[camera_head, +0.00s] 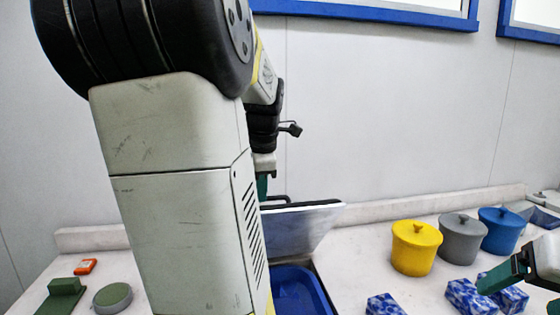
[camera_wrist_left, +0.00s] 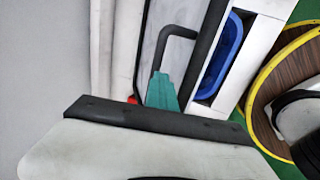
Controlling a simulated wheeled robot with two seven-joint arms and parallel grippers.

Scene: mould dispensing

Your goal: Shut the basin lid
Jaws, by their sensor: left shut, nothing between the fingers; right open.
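The blue basin (camera_head: 296,292) is sunk in the counter, partly hidden behind my left arm. It also shows in the left wrist view (camera_wrist_left: 218,62). Its grey lid (camera_head: 300,230) stands raised, tilted up at the basin's far side. The lid's dark bar handle (camera_wrist_left: 178,33) is close to the green fingertips of my left gripper (camera_wrist_left: 162,90). My left gripper (camera_head: 262,186) is shut with nothing in it, behind the lid's top edge; I cannot tell whether it touches the lid. My right gripper (camera_head: 505,278) is open at the right, over patterned blue blocks.
Yellow (camera_head: 416,248), grey (camera_head: 460,240) and blue (camera_head: 502,230) lidded pots stand right of the basin. Several blue-and-white blocks (camera_head: 384,304) lie in front. An orange item (camera_head: 85,266), a green block (camera_head: 64,286) and a round green-rimmed piece (camera_head: 113,297) lie at left. A wall stands behind.

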